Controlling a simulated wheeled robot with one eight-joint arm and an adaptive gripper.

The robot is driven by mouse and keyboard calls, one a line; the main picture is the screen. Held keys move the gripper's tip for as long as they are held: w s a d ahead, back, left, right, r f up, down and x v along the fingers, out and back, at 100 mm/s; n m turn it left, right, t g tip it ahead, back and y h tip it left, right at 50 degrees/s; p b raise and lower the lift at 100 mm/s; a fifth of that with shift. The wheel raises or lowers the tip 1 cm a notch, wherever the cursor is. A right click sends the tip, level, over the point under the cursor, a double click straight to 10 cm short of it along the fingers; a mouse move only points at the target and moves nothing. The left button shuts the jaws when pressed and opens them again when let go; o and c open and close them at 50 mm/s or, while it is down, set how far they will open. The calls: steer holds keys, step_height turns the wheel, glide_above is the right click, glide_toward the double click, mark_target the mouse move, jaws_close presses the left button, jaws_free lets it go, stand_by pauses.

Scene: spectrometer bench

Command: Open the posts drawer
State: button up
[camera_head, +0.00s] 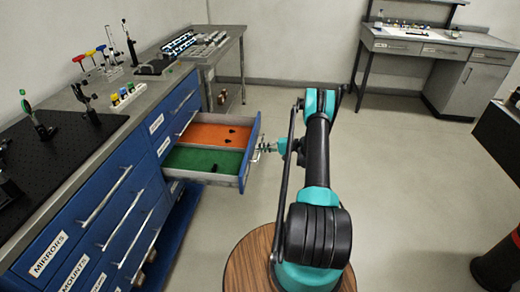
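A blue drawer (251,152) stands pulled out from the cabinet. Its inside has an orange section (205,134) and a green section (195,160), with a few small dark pieces in them. Its front faces right, so I cannot read a label on it or tell whether it is the posts drawer. My gripper (263,148) is at the outside of this drawer's front, by its handle. The gripper is small and partly merged with the handle, so I cannot tell whether its fingers are closed on it.
The blue cabinet (75,232) has closed drawers, with labels reading MIRRORS and MOUNTS. On its top stand a black breadboard (60,160) with optics and several coloured-handled tools. A desk (440,48) stands at the back right. The floor (410,150) right of my arm is clear.

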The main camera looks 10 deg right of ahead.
steer(key=o, duration=0.5)
steer(key=shift+d, duration=0.1)
steer(key=v, duration=1.1)
steer(key=shift+s+d, duration=0.15)
steer(key=shift+d, duration=0.25)
steer(key=shift+r, duration=0.1)
steer(key=shift+r, duration=0.1)
